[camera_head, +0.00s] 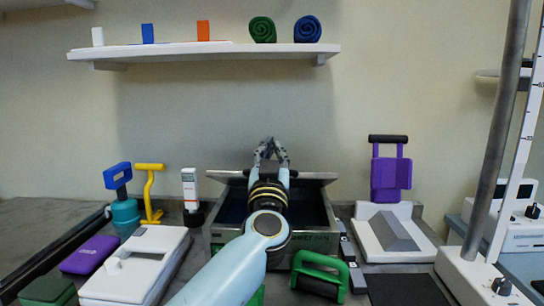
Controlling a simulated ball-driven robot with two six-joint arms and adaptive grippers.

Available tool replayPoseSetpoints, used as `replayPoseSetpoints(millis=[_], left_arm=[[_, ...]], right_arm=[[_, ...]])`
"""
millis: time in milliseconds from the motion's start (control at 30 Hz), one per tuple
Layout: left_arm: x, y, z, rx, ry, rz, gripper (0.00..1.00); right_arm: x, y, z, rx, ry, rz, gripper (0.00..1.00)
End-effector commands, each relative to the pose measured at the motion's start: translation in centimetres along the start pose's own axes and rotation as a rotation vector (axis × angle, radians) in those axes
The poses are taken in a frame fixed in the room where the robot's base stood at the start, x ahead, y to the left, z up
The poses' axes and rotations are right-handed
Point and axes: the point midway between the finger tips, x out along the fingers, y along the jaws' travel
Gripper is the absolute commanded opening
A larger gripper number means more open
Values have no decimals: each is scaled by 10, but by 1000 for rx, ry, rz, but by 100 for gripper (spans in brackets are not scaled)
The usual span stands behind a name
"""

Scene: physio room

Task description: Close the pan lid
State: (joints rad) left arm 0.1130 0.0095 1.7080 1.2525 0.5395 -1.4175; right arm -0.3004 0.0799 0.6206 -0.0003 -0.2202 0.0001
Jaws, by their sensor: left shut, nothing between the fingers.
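The pan is a grey metal box (315,241) on the table in the middle of the camera_head view. Its lid (316,178) stands raised along the back, and the dark inside shows below it. My left gripper (271,152) is shut and empty. It reaches over the pan, with its fingertips above the lid's top edge against the wall. Whether it touches the lid cannot be told. My left arm hides the middle of the pan and lid. My right gripper is not in view.
A green handled block (321,270) stands close in front of the pan. A white device (140,265) lies to the left, and a white base with a grey wedge (395,232) to the right. A metal pole (497,130) rises at far right. A shelf (200,52) hangs above.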

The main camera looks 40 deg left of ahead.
Motion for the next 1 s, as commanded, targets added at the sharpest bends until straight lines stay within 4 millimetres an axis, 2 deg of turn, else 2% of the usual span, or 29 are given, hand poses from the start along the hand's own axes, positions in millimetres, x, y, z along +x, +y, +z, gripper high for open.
replayPoseSetpoints(millis=[33, 167, 667, 767, 1000], left_arm=[[-7, 0, 12, 0, -4, 0, 0], [-14, 0, 19, 0, -1, 0, 0], [-18, 0, 23, -1, 3, 0, 0], [-24, 0, 30, 0, 21, 0, 0], [-45, 0, 52, 0, 103, -1, 0]], right_arm=[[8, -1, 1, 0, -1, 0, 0], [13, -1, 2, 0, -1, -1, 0], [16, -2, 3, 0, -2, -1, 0], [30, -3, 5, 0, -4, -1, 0], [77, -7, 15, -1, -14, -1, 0]])
